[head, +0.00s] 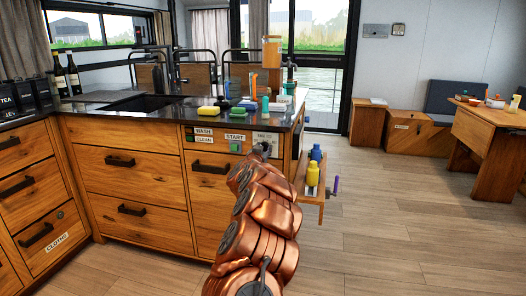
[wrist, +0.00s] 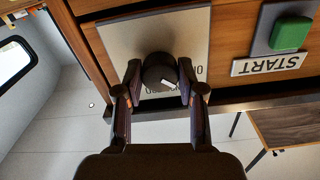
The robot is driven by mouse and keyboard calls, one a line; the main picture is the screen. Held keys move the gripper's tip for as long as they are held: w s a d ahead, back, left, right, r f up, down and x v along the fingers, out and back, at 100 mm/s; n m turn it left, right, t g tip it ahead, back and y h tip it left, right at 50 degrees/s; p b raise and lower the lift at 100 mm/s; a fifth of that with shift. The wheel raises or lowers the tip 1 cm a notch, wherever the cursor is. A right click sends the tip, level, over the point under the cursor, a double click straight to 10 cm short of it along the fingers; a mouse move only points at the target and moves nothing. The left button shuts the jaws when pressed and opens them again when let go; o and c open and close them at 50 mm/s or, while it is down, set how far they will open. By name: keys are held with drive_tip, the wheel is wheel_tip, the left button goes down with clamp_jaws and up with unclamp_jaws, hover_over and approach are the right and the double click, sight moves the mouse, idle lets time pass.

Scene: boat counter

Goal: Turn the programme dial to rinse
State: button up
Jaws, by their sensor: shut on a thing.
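The programme dial (wrist: 157,68) is a round black knob with a white pointer mark, on a pale square panel (wrist: 120,35). In the wrist view the mark sits at the dial's lower right. The panel's lettering is partly covered by my gripper and cannot be read. My gripper (wrist: 160,79) is shut on the dial, one finger on each side. In the head view my gripper (head: 262,151) is at the panel (head: 267,138) on the counter's front, right of the green start button (head: 235,147); the dial is hidden there.
The START label (wrist: 268,64) and green button (wrist: 290,33) are beside the panel. A low shelf (head: 306,190) with yellow and blue bottles projects just right of my arm. Cups and a yellow sponge (head: 208,111) stand on the countertop. The floor to the right is clear.

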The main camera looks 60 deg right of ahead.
drive_tip(key=m+b, duration=0.1)
drive_tip(key=m, duration=0.3)
drive_tip(key=shift+m+b, duration=0.4)
drive_tip(key=shift+m, duration=0.3)
drive_tip(key=o, duration=1.1)
drive_tip(key=shift+o, duration=0.2)
drive_tip(key=shift+a, duration=0.15)
drive_tip(key=v, duration=1.1)
drive_tip(key=shift+s+a, duration=0.2)
drive_tip(key=shift+a, duration=0.15)
drive_tip(key=shift+r, duration=0.1)
